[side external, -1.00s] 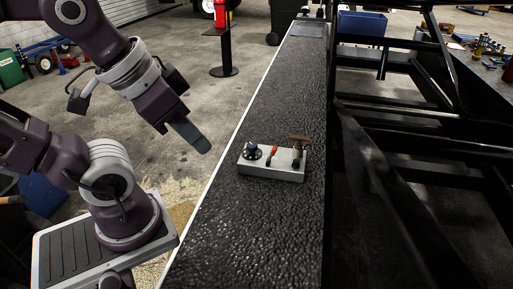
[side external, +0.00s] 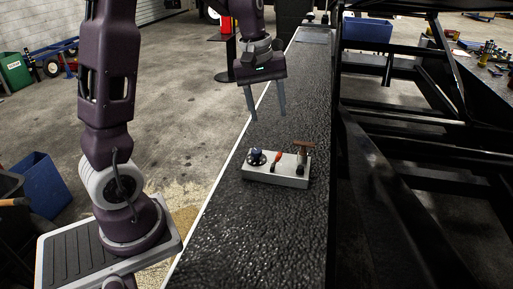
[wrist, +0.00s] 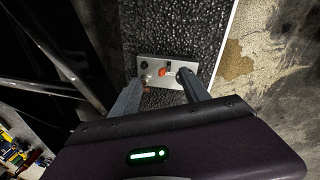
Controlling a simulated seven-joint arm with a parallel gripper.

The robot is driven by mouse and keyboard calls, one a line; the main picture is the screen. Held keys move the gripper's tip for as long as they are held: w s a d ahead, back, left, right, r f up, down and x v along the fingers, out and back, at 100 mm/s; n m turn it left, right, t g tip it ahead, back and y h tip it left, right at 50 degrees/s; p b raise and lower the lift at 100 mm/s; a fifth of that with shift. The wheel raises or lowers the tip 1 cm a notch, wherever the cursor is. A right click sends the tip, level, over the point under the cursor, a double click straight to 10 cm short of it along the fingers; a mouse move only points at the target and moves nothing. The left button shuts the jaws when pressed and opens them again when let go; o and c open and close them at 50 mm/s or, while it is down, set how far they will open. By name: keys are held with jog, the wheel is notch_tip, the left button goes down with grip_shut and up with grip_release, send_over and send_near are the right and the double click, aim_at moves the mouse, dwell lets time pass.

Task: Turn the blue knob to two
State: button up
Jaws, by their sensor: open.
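A blue knob (side external: 256,154) on a dark round dial sits at the left end of a pale control box (side external: 276,175). The box lies on the black textured belt (side external: 290,235). An orange-red handle (side external: 276,159) is in the middle of the box, and a brown T-shaped handle (side external: 303,150) is at its right end. My gripper (side external: 267,116) is open and empty, pointing down above and behind the box. In the wrist view the box (wrist: 175,79) shows beyond the fingertips, and one finger partly covers the knob's end. The knob's setting is too small to read.
A black metal frame (side external: 400,180) runs along the belt's right side. The belt around the box is clear.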

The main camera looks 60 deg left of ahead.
aim_at(256, 150)
jog(key=w+a+f+n, duration=0.1)
jog(key=a+f+n, duration=0.1)
jog(key=a+f, duration=0.2)
jog(key=w+a+f+n+g, duration=0.1)
jog(key=a+f+n, duration=0.1)
jog(key=a+f, duration=0.2)
jog(key=w+a+f+n+g, duration=0.1)
jog(key=w+a+f, duration=0.1)
jog(key=a+f, duration=0.2)
jog(key=shift+w+f+n, duration=0.1)
jog(key=shift+f+n, duration=0.3)
jog(key=shift+f, duration=0.45)
notch_tip(256, 150, down, 7)
jog(key=shift+f, duration=0.1)
grip_shut()
